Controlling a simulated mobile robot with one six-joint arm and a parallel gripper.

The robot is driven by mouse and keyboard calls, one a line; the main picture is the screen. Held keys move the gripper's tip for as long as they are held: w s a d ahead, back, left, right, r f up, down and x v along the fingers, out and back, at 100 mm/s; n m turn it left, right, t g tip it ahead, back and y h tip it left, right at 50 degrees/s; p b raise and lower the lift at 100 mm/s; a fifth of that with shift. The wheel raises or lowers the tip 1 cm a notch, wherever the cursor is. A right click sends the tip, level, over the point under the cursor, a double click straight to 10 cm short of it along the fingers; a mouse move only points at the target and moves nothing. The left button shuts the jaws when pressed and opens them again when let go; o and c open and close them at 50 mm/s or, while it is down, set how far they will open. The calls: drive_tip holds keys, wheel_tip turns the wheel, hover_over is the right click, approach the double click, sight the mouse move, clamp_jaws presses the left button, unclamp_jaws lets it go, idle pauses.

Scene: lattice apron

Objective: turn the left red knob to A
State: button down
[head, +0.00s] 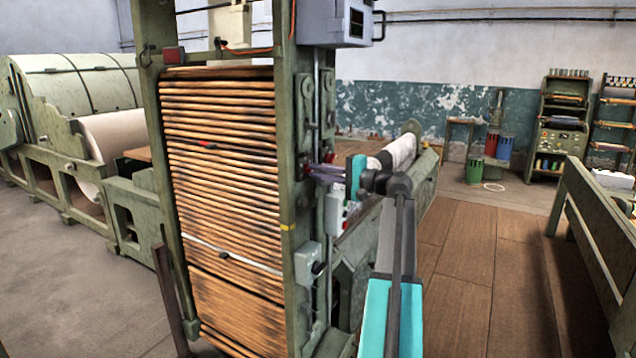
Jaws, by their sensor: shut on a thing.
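The left red knob (307,170) sits on the side panel of the green machine frame, at the middle of the head view. My gripper (316,171) reaches it from the right, and its grey-purple fingers are closed on the knob. The fingers cover much of the knob. Its pointer and the letter A cannot be made out. A second small red knob (330,157) shows just to the right, above the fingers. My teal and grey arm comes up from the bottom of the view.
A tall rack of wooden slats (225,200) fills the left of the machine frame. A white control box (334,213) is below my gripper. A green bench (598,235) stands at right. The wooden floor (480,260) between is clear.

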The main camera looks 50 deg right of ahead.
drive_tip(key=shift+d+f+n+b, duration=0.1)
drive_tip(key=shift+n+b, duration=1.4)
drive_tip(key=shift+b, duration=0.3)
drive_tip(key=shift+f+n+b, duration=0.1)
drive_tip(key=shift+n+b, duration=1.4)
drive_tip(key=shift+b, duration=0.25)
drive_tip(key=shift+r, duration=0.1)
drive_tip(key=c, duration=1.8)
unclamp_jaws()
drive_tip(key=shift+s, duration=0.1)
drive_tip(key=v, duration=1.3)
drive_tip(key=shift+s+b, duration=0.35)
drive_tip(key=shift+b, duration=0.05)
drive_tip(key=shift+s, duration=0.1)
